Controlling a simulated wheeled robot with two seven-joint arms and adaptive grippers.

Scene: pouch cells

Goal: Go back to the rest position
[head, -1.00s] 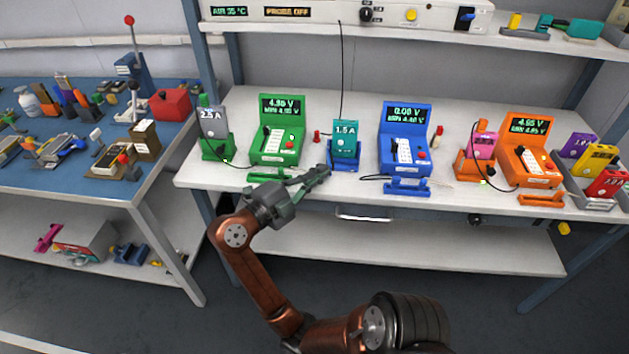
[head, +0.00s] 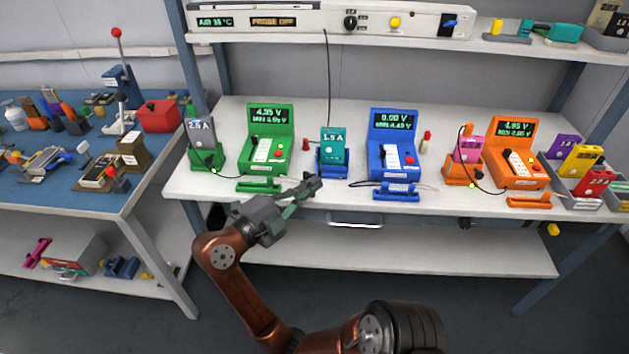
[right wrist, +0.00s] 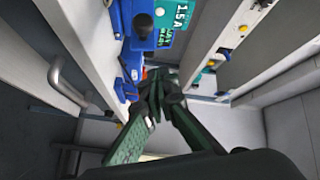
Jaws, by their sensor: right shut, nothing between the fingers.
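My right gripper (head: 309,186) is shut and empty in the head view, at the front edge of the white bench, in front of the teal pouch cell. Its dark fingers also show in the right wrist view (right wrist: 158,92), tips together. The teal cell (head: 333,143) marked 1.5 A stands in a blue holder (head: 331,171), apart from the gripper; it also shows in the right wrist view (right wrist: 182,14). My left gripper is not in view.
On the bench stand a green tester (head: 267,137), a blue tester (head: 394,143), an orange tester (head: 515,152), a grey cell (head: 200,133) and a pink cell (head: 467,149). A drawer handle (head: 354,222) sits below the front edge. The floor in front is clear.

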